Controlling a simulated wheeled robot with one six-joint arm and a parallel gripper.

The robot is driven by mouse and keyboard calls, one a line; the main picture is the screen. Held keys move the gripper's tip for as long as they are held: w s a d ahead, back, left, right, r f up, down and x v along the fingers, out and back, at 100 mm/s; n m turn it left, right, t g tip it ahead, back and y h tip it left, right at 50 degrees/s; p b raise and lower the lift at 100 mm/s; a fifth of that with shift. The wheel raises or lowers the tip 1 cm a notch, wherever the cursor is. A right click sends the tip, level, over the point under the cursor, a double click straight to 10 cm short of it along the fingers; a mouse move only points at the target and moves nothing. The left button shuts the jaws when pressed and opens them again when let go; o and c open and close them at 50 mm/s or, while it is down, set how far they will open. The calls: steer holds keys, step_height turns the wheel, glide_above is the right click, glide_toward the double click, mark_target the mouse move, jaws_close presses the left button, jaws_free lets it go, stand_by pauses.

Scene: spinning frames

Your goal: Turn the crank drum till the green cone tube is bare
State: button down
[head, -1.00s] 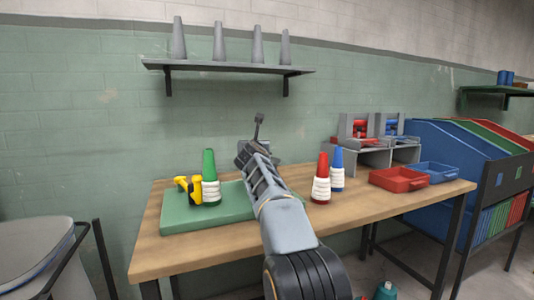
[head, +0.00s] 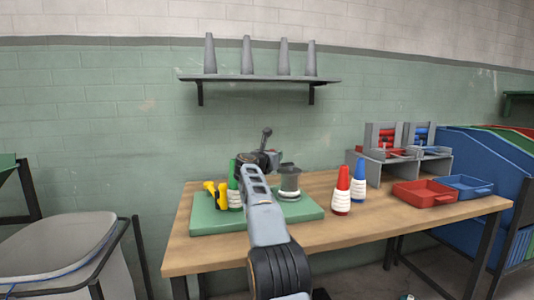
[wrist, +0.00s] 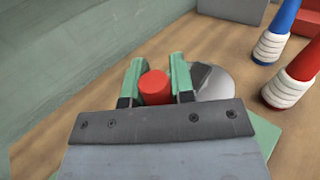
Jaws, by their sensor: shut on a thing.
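The green cone tube (head: 233,176) stands on the green board, partly covered by my arm in the head view. White yarn (head: 235,199) is wound around its lower part. A grey drum (head: 289,181) stands at the right of the board; its grey round top also shows in the wrist view (wrist: 213,82). My gripper (wrist: 155,76) is shut on a red knob (wrist: 154,88), which sits between its green fingers just left of the drum. How the knob joins the drum is hidden. In the head view, my arm hides the fingertips.
A yellow device (head: 211,189) is left of the green cone. The red cone (head: 342,186) and blue cone (head: 359,177), both with white yarn, stand right of the green board (head: 210,222). Red (head: 425,200) and blue (head: 467,189) trays lie farther right. A shelf (head: 260,79) hangs above.

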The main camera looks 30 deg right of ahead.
steer(key=shift+w+a+f, duration=0.1)
steer(key=shift+w+f, duration=0.1)
steer(key=shift+f, duration=0.05)
steer(key=c, duration=1.2)
jaws_free()
steer(key=shift+w+a, duration=0.1)
steer(key=shift+a, duration=0.05)
steer(key=shift+o, duration=1.1)
steer(key=shift+s+d+r, duration=0.2)
steer(key=b+v, duration=0.1)
steer(key=v, duration=1.2)
steer(key=shift+a+b, duration=0.3)
steer(key=shift+a, duration=0.1)
steer(key=shift+s, duration=0.1)
